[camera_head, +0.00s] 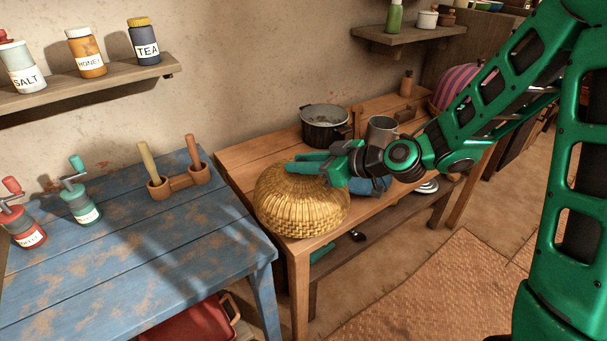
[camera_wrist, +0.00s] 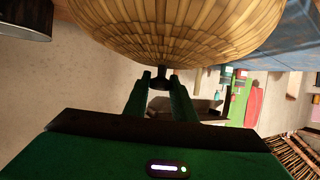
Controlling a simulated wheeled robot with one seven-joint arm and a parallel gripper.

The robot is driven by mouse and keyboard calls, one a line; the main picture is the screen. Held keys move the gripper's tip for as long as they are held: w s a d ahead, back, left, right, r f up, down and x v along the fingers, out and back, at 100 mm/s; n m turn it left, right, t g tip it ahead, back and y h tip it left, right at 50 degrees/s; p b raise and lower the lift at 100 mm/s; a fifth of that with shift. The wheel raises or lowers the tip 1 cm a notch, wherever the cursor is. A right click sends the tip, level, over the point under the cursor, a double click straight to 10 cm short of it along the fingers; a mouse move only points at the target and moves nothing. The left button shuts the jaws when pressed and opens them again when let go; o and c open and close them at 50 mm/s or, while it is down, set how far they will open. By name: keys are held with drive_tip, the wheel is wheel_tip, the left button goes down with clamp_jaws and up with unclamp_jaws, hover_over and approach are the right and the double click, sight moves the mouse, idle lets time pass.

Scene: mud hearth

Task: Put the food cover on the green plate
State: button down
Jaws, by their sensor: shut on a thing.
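The food cover (camera_head: 296,207) is a woven yellow wicker dome at the left end of the brown wooden table. It also fills the top of the wrist view (camera_wrist: 180,30). My gripper (camera_head: 305,165) reaches in from the right over its top. In the wrist view my gripper (camera_wrist: 160,80) has its two fingers closed around the dark knob on top of the cover. I cannot tell whether the cover rests on the table or hangs just above it. No green plate shows in either view; anything beneath the cover is hidden.
A black pot (camera_head: 325,128) and a grey metal mug (camera_head: 381,133) stand behind on the brown table (camera_head: 246,152).

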drive_tip(key=w+f, duration=0.1)
drive_tip(key=w, duration=0.2)
drive_tip(key=w+f, duration=0.1)
drive_tip(key=shift+w+d+f, duration=0.15)
drive_tip(key=shift+d+f, duration=0.15)
wheel_tip(320, 180, down, 4)
drive_tip(key=shift+f, duration=0.1)
drive_tip(key=c, duration=1.5)
unclamp_jaws()
drive_tip(key=shift+d, duration=0.1)
drive_tip(key=v, duration=1.2)
